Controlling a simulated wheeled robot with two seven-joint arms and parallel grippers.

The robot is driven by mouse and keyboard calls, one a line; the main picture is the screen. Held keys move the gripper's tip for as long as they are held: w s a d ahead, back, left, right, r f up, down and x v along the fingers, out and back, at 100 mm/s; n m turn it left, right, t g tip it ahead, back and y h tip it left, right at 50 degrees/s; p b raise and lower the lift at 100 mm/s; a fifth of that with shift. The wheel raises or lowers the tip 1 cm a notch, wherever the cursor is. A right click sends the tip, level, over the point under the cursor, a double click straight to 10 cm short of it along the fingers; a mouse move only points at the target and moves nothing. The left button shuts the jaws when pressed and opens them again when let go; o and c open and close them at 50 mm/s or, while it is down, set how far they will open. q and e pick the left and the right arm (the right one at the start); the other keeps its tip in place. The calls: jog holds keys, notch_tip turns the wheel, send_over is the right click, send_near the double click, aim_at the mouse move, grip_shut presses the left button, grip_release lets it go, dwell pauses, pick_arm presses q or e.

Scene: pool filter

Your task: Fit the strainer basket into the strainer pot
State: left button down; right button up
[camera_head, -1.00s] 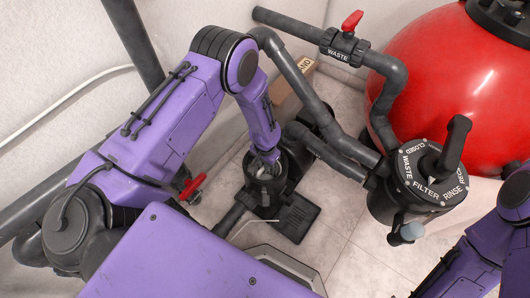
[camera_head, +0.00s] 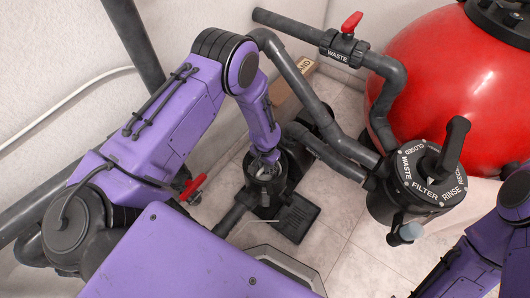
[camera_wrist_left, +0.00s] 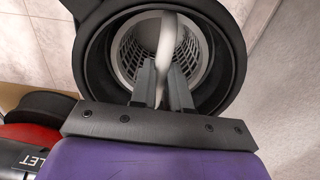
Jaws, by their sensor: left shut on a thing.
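The black strainer pot (camera_head: 262,190) stands low between the pipes, with its round mouth facing up. In the left wrist view the pot's dark rim (camera_wrist_left: 88,62) surrounds the light grey perforated strainer basket (camera_wrist_left: 127,52). The basket sits inside the pot's mouth, with a dark gap around it; how deep it sits I cannot tell. My left gripper (camera_head: 265,160) reaches down into the mouth. Its fingers (camera_wrist_left: 163,82) are shut on the basket's pale curved handle (camera_wrist_left: 167,40). In the head view the basket is mostly hidden by the gripper. My right gripper is out of view.
A red-handled valve (camera_head: 193,186) is left of the pot. A black multiport valve (camera_head: 418,185) and large red tank (camera_head: 450,75) stand to the right. Grey pipes (camera_head: 300,85) run behind the pot, near a cardboard box (camera_head: 287,98). Tiled floor (camera_head: 345,235) is clear at front right.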

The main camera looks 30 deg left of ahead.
pick_arm(q)
jog(key=shift+f, duration=0.15)
jog(key=shift+f+b, duration=0.75)
jog(key=shift+f, duration=0.15)
jog(key=shift+r, duration=0.1)
jog(key=shift+p, duration=0.3)
jog(key=c, duration=1)
grip_release()
notch_tip(320, 180, up, 7)
jog(key=p, duration=0.6)
jog(key=shift+r, duration=0.15)
